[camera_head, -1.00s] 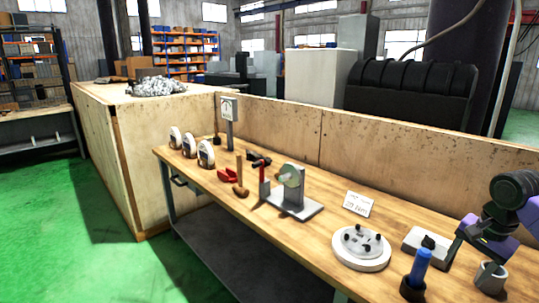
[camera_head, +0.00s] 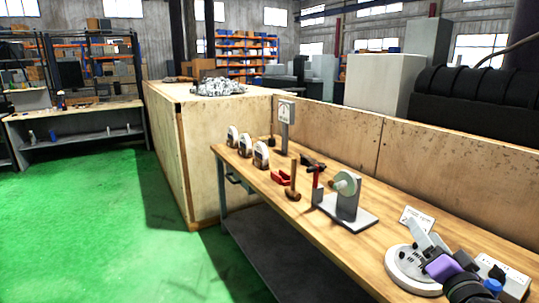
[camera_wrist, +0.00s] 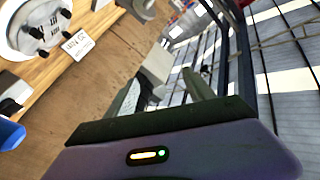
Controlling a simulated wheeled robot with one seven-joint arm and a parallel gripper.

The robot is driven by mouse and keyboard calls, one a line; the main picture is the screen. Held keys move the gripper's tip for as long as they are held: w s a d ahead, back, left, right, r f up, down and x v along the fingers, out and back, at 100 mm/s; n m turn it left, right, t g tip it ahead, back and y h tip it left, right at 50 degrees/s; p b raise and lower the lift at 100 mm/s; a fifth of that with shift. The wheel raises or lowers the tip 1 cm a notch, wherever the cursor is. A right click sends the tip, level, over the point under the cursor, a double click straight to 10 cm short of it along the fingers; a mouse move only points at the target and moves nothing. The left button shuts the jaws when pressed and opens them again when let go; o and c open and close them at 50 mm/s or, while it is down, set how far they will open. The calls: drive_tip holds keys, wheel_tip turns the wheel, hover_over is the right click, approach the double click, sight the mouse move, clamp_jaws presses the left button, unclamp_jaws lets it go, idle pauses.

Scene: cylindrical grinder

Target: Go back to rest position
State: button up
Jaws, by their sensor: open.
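My gripper (camera_head: 428,240) shows at the lower right of the head view, over the right part of the wooden workbench (camera_head: 290,210). Its purple body and dark wrist cover part of a round white plate (camera_head: 400,272). In the wrist view my gripper (camera_wrist: 163,92) has its two fingers apart, with nothing seen between them. The round plate also shows at the upper left of the wrist view (camera_wrist: 22,30).
A grinder-like stand (camera_head: 347,205), a hammer (camera_head: 293,185), several round gauges (camera_head: 246,145) and a white sign (camera_head: 418,220) stand on the bench. Green floor (camera_head: 90,230) is clear at left.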

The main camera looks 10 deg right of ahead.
drive_tip(key=s+a+f+n+g+y, duration=0.1)
drive_tip(key=s+a+f+n, duration=0.2)
drive_tip(key=s, duration=1.1)
drive_tip(key=s+a+f+n+g+y, duration=0.1)
drive_tip(key=s+a+f+n, duration=0.2)
drive_tip(key=s+a+f, duration=0.3)
drive_tip(key=s+a+f+n+g+y, duration=0.1)
drive_tip(key=s+a+f, duration=0.4)
drive_tip(key=s+a, duration=0.8)
drive_tip(key=s+n+y, duration=0.1)
drive_tip(key=s+n, duration=0.1)
drive_tip(key=s, duration=0.7)
drive_tip(key=shift+s+f+g, duration=0.25)
drive_tip(key=shift+f+g, duration=0.05)
drive_tip(key=shift+f, duration=0.05)
